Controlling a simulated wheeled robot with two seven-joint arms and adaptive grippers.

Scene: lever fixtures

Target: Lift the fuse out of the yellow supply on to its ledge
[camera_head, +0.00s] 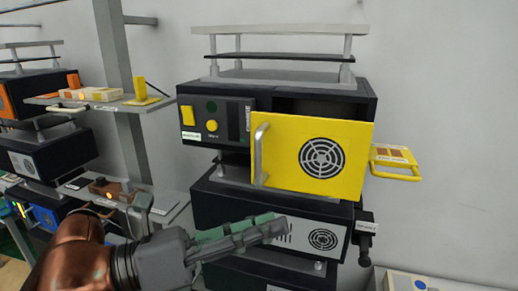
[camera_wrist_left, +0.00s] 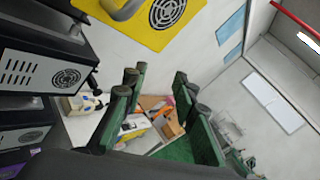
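The yellow supply is a dark box (camera_head: 363,108) with a yellow vented door (camera_head: 350,130) and a grey vertical handle (camera_head: 260,155). The door stands partly open, with a dark gap above it; I see no fuse inside. A small yellow-edged ledge (camera_head: 393,160) with brown and pale patches sticks out on the right; I cannot tell whether a fuse lies on it. The door also shows in the left wrist view (camera_wrist_left: 150,22). My left gripper (camera_head: 276,227) is below the door, before the lower unit, clear of the handle. Its green fingers are apart and empty in the wrist view (camera_wrist_left: 155,85). My right gripper is out of view.
A dark unit with a white vented front (camera_head: 322,239) stands under the supply, with a black fitting (camera_head: 366,235) at its right. A rack shelf (camera_head: 98,102) with yellow and orange parts is at left. The wall right of the supply is clear.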

